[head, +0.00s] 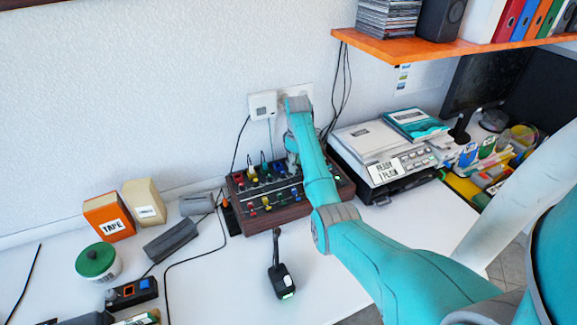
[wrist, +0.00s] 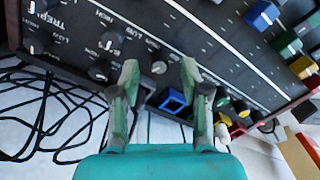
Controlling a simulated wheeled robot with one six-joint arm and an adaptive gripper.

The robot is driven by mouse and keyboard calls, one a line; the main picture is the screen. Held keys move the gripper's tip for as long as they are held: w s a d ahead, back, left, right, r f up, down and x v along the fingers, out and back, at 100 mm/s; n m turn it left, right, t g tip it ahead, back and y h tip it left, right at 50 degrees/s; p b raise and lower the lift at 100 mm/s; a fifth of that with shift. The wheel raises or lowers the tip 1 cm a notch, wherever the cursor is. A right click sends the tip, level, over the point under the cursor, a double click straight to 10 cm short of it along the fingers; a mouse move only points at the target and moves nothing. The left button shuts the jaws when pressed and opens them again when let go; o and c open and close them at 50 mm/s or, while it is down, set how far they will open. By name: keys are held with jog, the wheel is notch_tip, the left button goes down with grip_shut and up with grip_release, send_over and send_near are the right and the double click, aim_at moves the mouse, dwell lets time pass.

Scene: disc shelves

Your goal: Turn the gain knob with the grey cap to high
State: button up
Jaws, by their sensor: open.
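The mixer with dark top and brown wooden sides (head: 290,212) stands on the white table against the wall; my arm covers part of it in the head view. In the wrist view its panel (wrist: 215,75) carries several knobs. One small round knob with a greyish cap (wrist: 158,67) shows between the fingertips of my gripper (wrist: 159,72). The jaws are open, with a finger on each side of this knob; I cannot tell whether they touch it. The gain label is not readable here. In the head view my gripper is mostly hidden behind my arm.
Other dark knobs (wrist: 101,70) sit close left of the fingers. Coloured sliders (wrist: 262,14) and plugs (wrist: 241,108) are to the right. Black cables (wrist: 45,115) lie beside the mixer. A grey printer-like device (head: 385,150) stands right of it, under an orange shelf (head: 420,47).

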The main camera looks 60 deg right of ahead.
jog(key=shift+f, duration=0.9)
grip_shut()
